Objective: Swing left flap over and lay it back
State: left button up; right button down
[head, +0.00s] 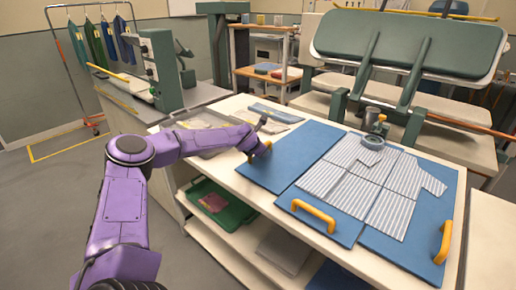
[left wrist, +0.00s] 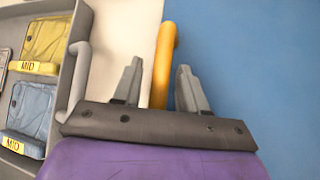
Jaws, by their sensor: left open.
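The blue left flap (head: 300,150) of the folding board lies flat and bare on the bench. Its yellow handle (head: 262,152) is at its outer left edge and also shows in the left wrist view (left wrist: 163,60). My left gripper (head: 258,143) is open there, its two fingers (left wrist: 158,88) on either side of the handle, apart from it. A grey-and-white striped shirt (head: 355,180) lies on the middle and right panels, its left side straight along the left flap's edge and a sleeve sticking out at right. My right gripper is out of view.
Yellow handles sit on the middle panel (head: 314,214) and right flap (head: 444,242). A round grey-green piece (head: 372,142) lies at the shirt's collar. A tray with "MID" packets (left wrist: 35,100) is left of my gripper. A green press (head: 405,45) stands behind.

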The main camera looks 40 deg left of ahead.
pick_arm(q)
jog(key=v, duration=1)
jog(key=shift+s, duration=0.15)
jog(key=shift+d+r, duration=0.1)
